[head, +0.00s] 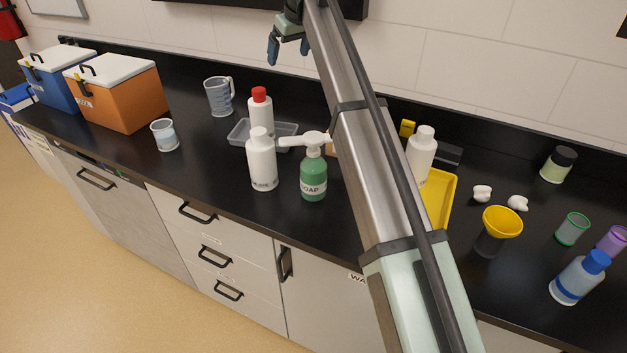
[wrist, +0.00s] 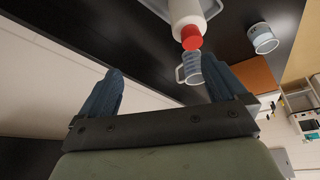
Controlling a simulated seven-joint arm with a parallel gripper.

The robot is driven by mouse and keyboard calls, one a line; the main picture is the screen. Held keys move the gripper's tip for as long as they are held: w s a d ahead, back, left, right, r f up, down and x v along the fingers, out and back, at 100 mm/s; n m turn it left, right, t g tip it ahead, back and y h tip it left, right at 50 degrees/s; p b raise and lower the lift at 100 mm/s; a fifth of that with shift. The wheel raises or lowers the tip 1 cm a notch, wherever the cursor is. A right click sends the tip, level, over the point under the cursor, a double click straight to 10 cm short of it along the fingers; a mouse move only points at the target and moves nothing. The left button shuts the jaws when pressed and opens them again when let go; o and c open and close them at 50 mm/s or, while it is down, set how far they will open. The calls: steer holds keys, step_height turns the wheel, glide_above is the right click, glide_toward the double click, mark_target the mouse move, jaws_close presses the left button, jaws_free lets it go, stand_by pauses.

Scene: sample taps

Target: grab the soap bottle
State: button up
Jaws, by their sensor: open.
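The soap bottle (head: 313,177) is a green pump bottle with a white pump head and a label reading SOAP. It stands upright on the black bench in the middle of the head view, just left of my arm. My gripper (head: 289,48) is open and empty, high up near the back wall, well above and behind the bottle. In the wrist view my gripper's two dark blue fingers (wrist: 165,92) are apart with nothing between them. I cannot make out the soap bottle in the wrist view.
A white bottle (head: 262,160) stands close left of the soap. Behind it, a red-capped bottle (head: 260,112) stands by a clear tray (head: 240,136). A measuring jug (head: 219,97) and beaker (head: 164,135) are further left. My arm partly hides a yellow tray (head: 440,203).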

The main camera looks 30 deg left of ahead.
steer(key=s+d+r, duration=0.2)
steer(key=d, duration=0.5)
steer(key=n+g, duration=0.2)
steer(key=n, duration=0.1)
glide_toward(313, 147)
steer(key=w, duration=0.2)
steer(key=shift+w+a+x, duration=0.1)
steer(key=shift+w+x, duration=0.05)
steer(key=shift+x, duration=1.95)
steer(key=shift+w+a+x, duration=0.1)
steer(key=shift+x, duration=2)
steer(key=shift+w+a+x, duration=0.1)
steer(key=shift+w+x, duration=0.05)
steer(key=shift+x, duration=2)
steer(key=shift+r, duration=0.15)
jaws_close()
